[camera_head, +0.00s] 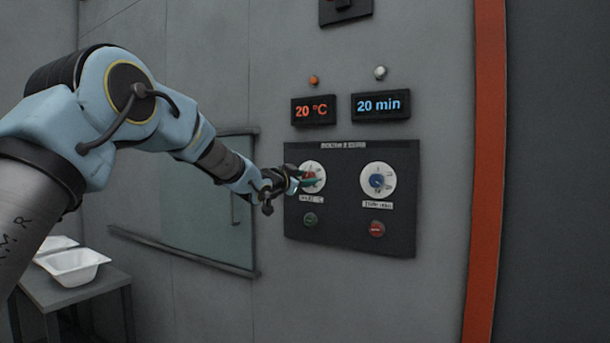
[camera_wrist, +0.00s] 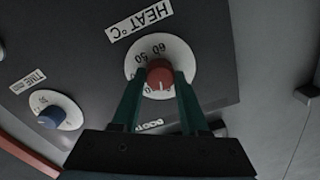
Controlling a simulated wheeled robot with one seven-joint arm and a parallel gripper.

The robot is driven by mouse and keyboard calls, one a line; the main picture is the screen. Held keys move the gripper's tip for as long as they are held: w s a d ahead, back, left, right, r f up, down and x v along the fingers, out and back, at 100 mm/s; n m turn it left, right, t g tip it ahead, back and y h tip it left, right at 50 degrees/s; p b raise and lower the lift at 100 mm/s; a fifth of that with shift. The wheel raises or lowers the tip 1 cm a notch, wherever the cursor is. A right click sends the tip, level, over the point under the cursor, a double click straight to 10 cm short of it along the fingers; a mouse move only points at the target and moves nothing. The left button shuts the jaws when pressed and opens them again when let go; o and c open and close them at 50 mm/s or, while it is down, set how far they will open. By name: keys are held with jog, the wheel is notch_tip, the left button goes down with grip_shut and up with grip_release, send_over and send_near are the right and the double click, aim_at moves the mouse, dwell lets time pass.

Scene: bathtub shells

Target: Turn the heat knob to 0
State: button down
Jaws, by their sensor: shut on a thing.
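The red heat knob (camera_wrist: 160,75) sits on a white round dial (camera_wrist: 160,48) labelled HEAT °C in the wrist view, where the picture is upside down. My gripper (camera_wrist: 161,80) has its two green fingers on either side of the knob, shut on it. A pale mark shows on the knob's lower part; the number it points to is partly hidden and too small to read surely. In the head view, my gripper (camera_head: 310,181) covers part of the left dial (camera_head: 313,165). The red display (camera_head: 313,110) above it reads 20 °C.
The blue time knob (camera_head: 377,181) is right of the heat dial, under a display (camera_head: 381,106) reading 20 min. A green button (camera_head: 310,219) and a red button (camera_head: 377,229) are below the dials. A table with white tubs (camera_head: 72,268) stands lower left.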

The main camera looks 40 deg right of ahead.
jog(key=shift+n+p, duration=0.45)
jog(key=shift+n, duration=0.95)
jog(key=shift+f, duration=0.1)
jog(key=shift+c, duration=2.1)
grip_release()
jog(key=b+v, duration=0.3)
jog(key=v, duration=0.7)
jog(key=shift+a, duration=0.4)
